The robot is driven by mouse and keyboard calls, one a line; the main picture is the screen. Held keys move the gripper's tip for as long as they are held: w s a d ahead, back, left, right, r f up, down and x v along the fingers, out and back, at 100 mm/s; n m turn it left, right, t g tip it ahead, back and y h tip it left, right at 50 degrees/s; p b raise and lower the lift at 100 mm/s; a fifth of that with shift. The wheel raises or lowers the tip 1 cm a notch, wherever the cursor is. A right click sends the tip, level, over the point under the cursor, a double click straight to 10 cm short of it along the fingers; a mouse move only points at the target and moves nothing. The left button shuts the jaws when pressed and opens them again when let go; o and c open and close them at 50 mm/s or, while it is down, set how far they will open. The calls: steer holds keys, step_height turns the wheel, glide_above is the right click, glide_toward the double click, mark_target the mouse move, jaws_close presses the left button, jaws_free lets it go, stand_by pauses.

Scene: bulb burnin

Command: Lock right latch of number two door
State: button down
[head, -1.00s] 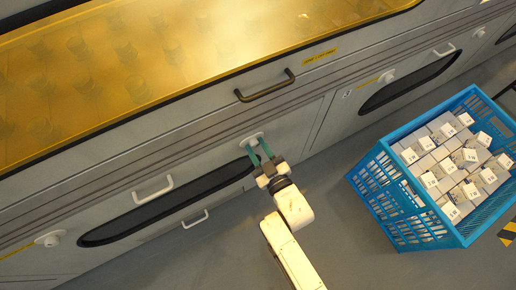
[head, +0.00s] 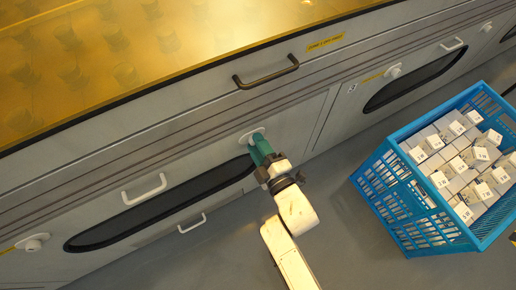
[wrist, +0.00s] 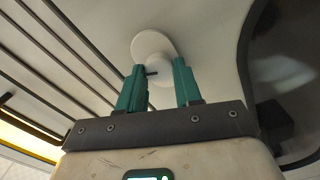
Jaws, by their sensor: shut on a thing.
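The right latch (head: 246,138) of the door is a white round knob on an oval plate, at the right end of the dark oval window (head: 150,212). It also shows in the wrist view (wrist: 152,50). My gripper (head: 261,152) is shut on the latch, its green fingers on either side of the knob; in the wrist view the fingers (wrist: 159,85) flank it. A small dark mark shows on the knob between the fingertips. The left latch (head: 34,244) is a white knob at the window's far left. The door's own number is not visible.
White handles sit above (head: 144,190) and below (head: 192,224) the window. A dark handle (head: 266,72) is on the panel above. A blue crate (head: 408,214) of white boxes stands on the floor to the right. Door 3 (head: 352,87) is further right.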

steer(key=shift+f+n+b, duration=0.15)
steer(key=shift+n+b, duration=1.15)
steer(key=shift+n, duration=0.9)
steer(key=c, duration=0.8)
jaws_free()
steer(key=shift+o, duration=0.2)
steer(key=shift+s, duration=0.1)
steer(key=p+v, duration=0.2)
steer(key=v, duration=0.8)
steer(key=shift+s+d+p, duration=0.25)
steer(key=shift+p, duration=0.15)
